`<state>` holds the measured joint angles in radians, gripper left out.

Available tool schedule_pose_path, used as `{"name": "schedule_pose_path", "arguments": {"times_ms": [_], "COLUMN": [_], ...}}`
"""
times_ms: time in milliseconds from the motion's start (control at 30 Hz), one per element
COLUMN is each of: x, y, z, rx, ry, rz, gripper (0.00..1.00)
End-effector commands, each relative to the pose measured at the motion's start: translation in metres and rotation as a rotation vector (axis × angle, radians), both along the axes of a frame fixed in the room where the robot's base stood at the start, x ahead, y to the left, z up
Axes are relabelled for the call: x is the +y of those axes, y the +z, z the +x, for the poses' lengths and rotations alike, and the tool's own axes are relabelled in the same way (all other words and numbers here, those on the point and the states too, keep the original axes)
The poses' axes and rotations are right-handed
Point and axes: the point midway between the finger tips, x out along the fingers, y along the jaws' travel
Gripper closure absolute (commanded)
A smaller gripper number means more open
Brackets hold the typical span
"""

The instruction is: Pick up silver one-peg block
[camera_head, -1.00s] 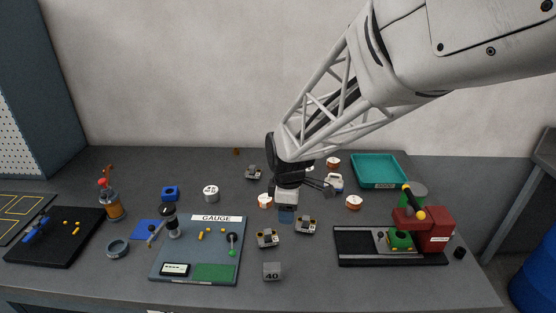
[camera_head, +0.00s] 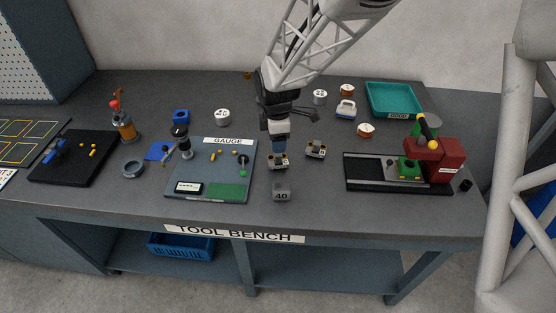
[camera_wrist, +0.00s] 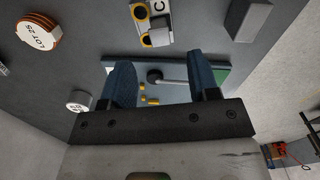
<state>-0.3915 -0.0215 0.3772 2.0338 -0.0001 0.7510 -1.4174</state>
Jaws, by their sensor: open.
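A small silver-grey block with yellow marks (camera_head: 278,163) stands on the bench right of the gauge board. A similar block (camera_head: 316,149) stands to its right. Their pegs are too small to count. My gripper (camera_head: 278,149) points down close above and behind the nearer block in the head view, hiding part of it. In the wrist view, my gripper's blue fingers (camera_wrist: 162,75) are apart with nothing held between them. A silver block with yellow parts (camera_wrist: 146,20) lies beyond the fingertips, near the top edge, apart from them.
A grey cube marked 40 (camera_head: 281,193) stands in front of the blocks. The gauge board (camera_head: 212,188) lies left, a red machine (camera_head: 434,155) right. A teal tray (camera_head: 393,97) and white-topped round parts (camera_head: 366,130) are behind.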

Motion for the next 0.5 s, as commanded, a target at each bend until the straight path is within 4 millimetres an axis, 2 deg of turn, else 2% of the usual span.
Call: {"name": "schedule_pose_path", "arguments": {"times_ms": [200,500], "x": [0.0,0.0], "y": [-0.016,-0.018], "z": [0.0,0.0], "rx": [0.001,0.001], "ry": [0.0,-0.001], "rz": [0.0,0.0], "gripper": [0.45,0.45]}}
